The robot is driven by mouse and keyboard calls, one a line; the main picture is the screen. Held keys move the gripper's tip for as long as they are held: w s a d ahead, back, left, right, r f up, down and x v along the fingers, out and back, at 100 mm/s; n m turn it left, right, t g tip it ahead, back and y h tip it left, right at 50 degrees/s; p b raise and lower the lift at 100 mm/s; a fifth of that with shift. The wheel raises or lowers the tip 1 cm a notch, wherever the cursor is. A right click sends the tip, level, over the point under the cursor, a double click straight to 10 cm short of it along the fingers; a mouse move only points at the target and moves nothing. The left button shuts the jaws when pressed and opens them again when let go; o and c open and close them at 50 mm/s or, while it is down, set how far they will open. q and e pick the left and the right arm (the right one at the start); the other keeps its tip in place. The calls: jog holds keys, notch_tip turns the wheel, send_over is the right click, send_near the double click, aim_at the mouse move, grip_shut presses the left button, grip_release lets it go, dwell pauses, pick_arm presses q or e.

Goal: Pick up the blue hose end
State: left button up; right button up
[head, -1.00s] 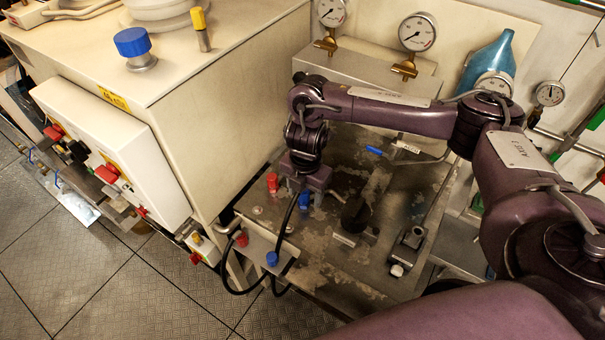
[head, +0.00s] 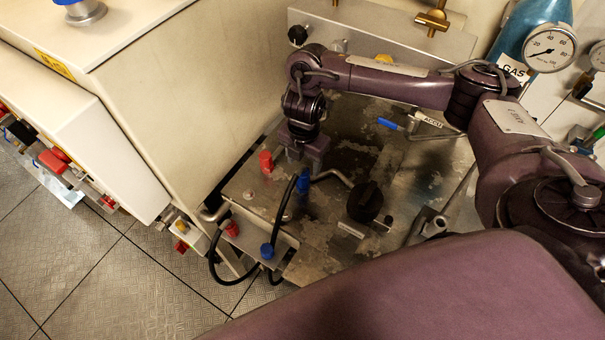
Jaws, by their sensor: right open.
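My right gripper (head: 302,153) reaches down over the worn metal plate (head: 345,135). It is open, and its fingertips are small and dark. A blue fitting (head: 303,183) stands on the plate just below it in the picture; I cannot tell whether they touch. A black hose (head: 285,203) runs down from beside this fitting. A second blue piece (head: 267,250) sits on the small front bracket (head: 285,243), near black hose. I cannot tell for certain which blue piece is the hose end. My left gripper is out of view.
A red fitting (head: 265,163) stands left of the gripper, and a red piece (head: 232,229) sits on the bracket. A black knob (head: 365,201) and a blue-handled valve (head: 388,124) are to the right. The cream cabinet (head: 185,100) walls the left side.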

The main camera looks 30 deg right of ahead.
aim_at(303, 175)
jog(key=shift+s+a+f, duration=0.15)
jog(key=shift+s+f, duration=0.05)
jog(key=shift+f, duration=0.3)
jog(key=f, duration=0.1)
jog(key=f+b, duration=0.1)
jog(key=f, duration=0.1)
jog(key=shift+s+a+f, duration=0.25)
jog(key=shift+w+d+f, duration=0.1)
jog(key=shift+w+f, duration=0.05)
jog(key=shift+f, duration=0.25)
jog(key=shift+r, duration=0.1)
grip_shut()
jog(key=shift+r, duration=0.1)
